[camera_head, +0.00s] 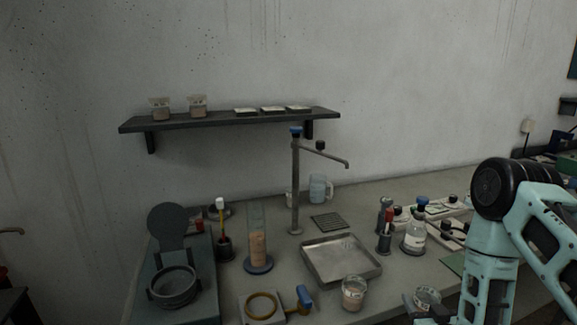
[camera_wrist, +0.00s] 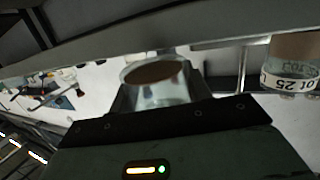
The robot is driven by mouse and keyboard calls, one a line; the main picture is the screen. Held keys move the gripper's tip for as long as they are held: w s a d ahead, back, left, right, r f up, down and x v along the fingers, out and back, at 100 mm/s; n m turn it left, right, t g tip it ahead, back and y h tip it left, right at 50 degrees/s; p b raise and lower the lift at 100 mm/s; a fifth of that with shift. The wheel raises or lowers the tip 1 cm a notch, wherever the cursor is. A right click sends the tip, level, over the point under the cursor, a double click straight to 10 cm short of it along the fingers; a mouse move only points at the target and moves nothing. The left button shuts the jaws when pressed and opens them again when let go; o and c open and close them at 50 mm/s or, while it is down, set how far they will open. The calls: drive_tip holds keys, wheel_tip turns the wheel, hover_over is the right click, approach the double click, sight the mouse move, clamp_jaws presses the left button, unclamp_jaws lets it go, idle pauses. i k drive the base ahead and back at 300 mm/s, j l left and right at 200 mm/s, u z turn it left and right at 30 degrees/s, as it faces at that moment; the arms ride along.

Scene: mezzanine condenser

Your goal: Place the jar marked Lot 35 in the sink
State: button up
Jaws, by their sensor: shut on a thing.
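My gripper (camera_head: 424,308) is at the lower right of the head view, shut on a clear jar (camera_head: 428,296). In the wrist view this jar (camera_wrist: 156,88) stands between the fingers with brownish contents; I cannot read its label. A second jar (camera_head: 353,291) stands on the bench to the left of my gripper, close to the sink's front edge. A jar at the right edge of the wrist view (camera_wrist: 290,80) has a partly cut-off label that looks like "Lot 25". The sink (camera_head: 340,275), a shallow square metal basin, looks empty and lies up and left of my gripper.
A tall tap (camera_head: 296,190) stands behind the sink. A cylinder (camera_head: 257,245) and a yellow ring (camera_head: 262,306) are at left. A shelf (camera_head: 230,120) with two jars is on the wall.

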sight(338, 258)
drive_tip(key=l+u, duration=0.1)
drive_tip(key=l, duration=0.3)
drive_tip(key=k+l+u, duration=0.1)
drive_tip(key=l, duration=0.3)
drive_tip(key=l+u, duration=0.35)
drive_tip(key=l, duration=1.15)
